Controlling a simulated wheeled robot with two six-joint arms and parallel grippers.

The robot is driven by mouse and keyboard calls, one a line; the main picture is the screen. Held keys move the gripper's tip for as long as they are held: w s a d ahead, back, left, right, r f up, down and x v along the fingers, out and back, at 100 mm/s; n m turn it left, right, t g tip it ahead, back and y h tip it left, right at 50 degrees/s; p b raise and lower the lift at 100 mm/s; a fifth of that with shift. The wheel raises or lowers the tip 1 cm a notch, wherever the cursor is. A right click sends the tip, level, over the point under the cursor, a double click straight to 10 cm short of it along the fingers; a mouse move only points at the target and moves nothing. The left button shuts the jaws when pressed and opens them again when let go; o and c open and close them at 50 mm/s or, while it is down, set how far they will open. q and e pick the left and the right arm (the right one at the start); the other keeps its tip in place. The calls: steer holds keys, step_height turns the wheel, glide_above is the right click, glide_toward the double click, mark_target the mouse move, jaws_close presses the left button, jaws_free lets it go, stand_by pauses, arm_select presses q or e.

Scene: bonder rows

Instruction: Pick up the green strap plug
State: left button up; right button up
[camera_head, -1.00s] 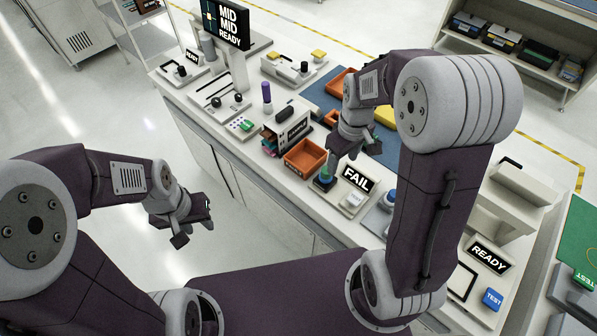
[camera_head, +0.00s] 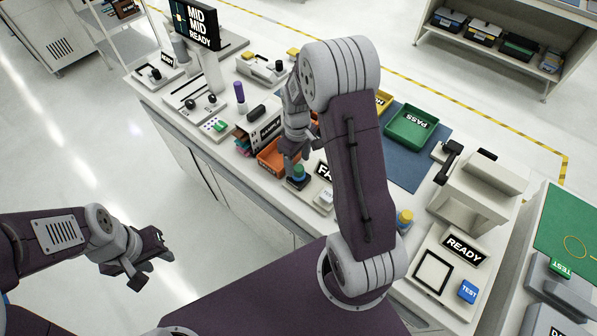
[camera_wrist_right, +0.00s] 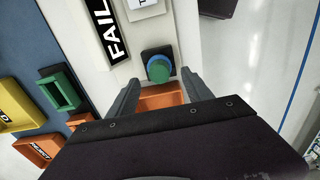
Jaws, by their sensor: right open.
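The green strap plug (camera_head: 298,172) is a small round green-topped piece with a blue rim on a dark block, beside the FAIL sign on the bench. In the right wrist view the plug (camera_wrist_right: 158,68) lies just ahead of the fingertips, roughly centred between them. My right gripper (camera_head: 291,160) is open and empty, close to the plug; the arm hides part of the sign. In its wrist view the right gripper (camera_wrist_right: 160,92) shows a finger on each side, with no contact visible. My left gripper (camera_head: 153,262) is open and empty over the floor, away from the bench.
An orange tray (camera_head: 270,165) sits close behind the plug. A white switch block (camera_head: 324,197) stands beside it. A green PASS tray (camera_head: 390,132) rests on the blue mat (camera_head: 420,172). A purple-topped post (camera_head: 240,92) stands further left. A READY fixture (camera_head: 432,275) is at the right.

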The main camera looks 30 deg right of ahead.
mark_target(299, 168)
steer(key=f, duration=0.4)
steer(key=shift+s+f+p, duration=0.15)
steer(key=shift+s+p, duration=0.1)
steer(key=shift+p, duration=0.05)
steer(key=shift+w+d+f, duration=0.1)
steer(key=shift+f, duration=0.25)
jaws_close()
step_height(299, 168, up, 4)
steer(key=shift+r+b, duration=0.15)
steer(key=shift+b, duration=0.15)
steer(key=s+d+r+b, duration=0.1)
steer(key=s+r, duration=0.5)
steer(key=s, duration=0.5)
steer(key=shift+s+d+r, duration=0.15)
steer(key=shift+s+r, duration=0.2)
steer(key=shift+r, duration=0.05)
